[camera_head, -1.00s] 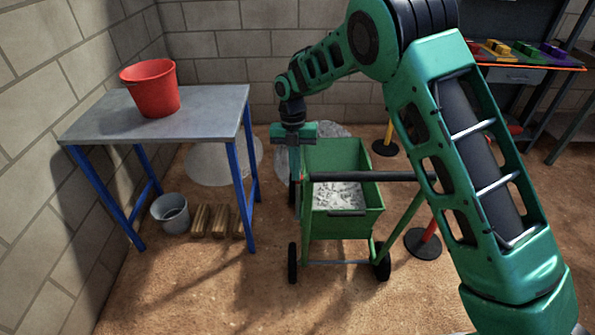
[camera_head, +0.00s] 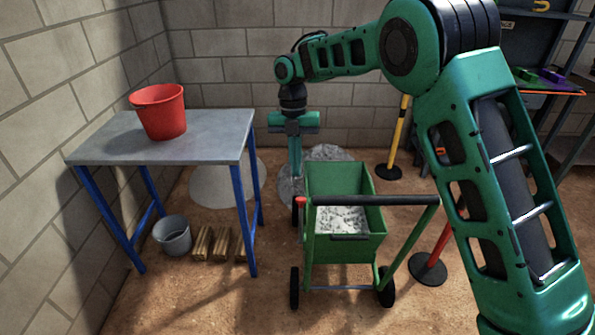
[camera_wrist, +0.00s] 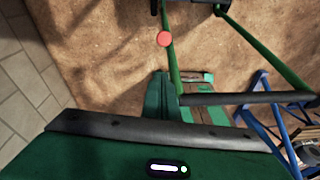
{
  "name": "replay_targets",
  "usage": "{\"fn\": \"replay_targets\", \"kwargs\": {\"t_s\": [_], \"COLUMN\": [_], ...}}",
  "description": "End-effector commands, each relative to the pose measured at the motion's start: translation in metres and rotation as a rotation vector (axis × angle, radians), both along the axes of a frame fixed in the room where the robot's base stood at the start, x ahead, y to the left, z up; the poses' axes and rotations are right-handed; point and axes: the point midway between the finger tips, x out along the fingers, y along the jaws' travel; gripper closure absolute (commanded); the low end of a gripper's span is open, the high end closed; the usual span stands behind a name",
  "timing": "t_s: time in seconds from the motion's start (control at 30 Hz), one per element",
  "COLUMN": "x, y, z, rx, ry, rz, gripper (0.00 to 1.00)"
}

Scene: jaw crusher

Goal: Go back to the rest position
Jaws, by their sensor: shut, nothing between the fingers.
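My gripper (camera_head: 295,172) points down at the left of the green cart (camera_head: 345,250), above and behind the near end of its handle in the head view. Its fingers are together and hold nothing. In the wrist view a green finger (camera_wrist: 160,100) shows close to a black bar (camera_wrist: 245,98); whether they touch I cannot tell. The cart has a black handle (camera_head: 370,200) with a red tip at its left end, and grey gravel (camera_head: 342,220) lies in its tray.
A grey table (camera_head: 215,145) with blue legs carries a red bucket (camera_head: 160,112). A grey bucket (camera_head: 173,236) and wooden blocks (camera_head: 220,244) lie beneath. Gravel piles (camera_head: 225,180) lie behind. Red (camera_head: 440,250) and yellow (camera_head: 398,140) posts stand right of the cart.

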Motion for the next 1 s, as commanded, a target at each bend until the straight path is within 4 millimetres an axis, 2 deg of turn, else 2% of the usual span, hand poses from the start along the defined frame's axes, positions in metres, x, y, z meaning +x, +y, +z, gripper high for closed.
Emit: {"fn": "replay_targets", "kwargs": {"t_s": [0.07,0.17,0.33,0.47,0.6,0.77,0.9,1.0], "x": [0.001,0.002,-0.008,-0.027,-0.059,-0.106,-0.157,-0.197], "y": [-0.008,-0.034,-0.113,-0.177,-0.241,-0.306,-0.354,-0.383], "z": [0.007,0.020,0.053,0.074,0.091,0.102,0.105,0.103], "rx": [-0.002,-0.016,-0.058,-0.095,-0.134,-0.181,-0.219,-0.248], "ry": [-0.004,-0.016,-0.045,-0.061,-0.071,-0.075,-0.070,-0.063], "rz": [-0.037,-0.174,-0.601,-0.963,-1.350,-1.789,-2.168,-2.438], "gripper": [1.00,1.00,1.00,1.00,1.00,1.00,1.00,1.00]}}
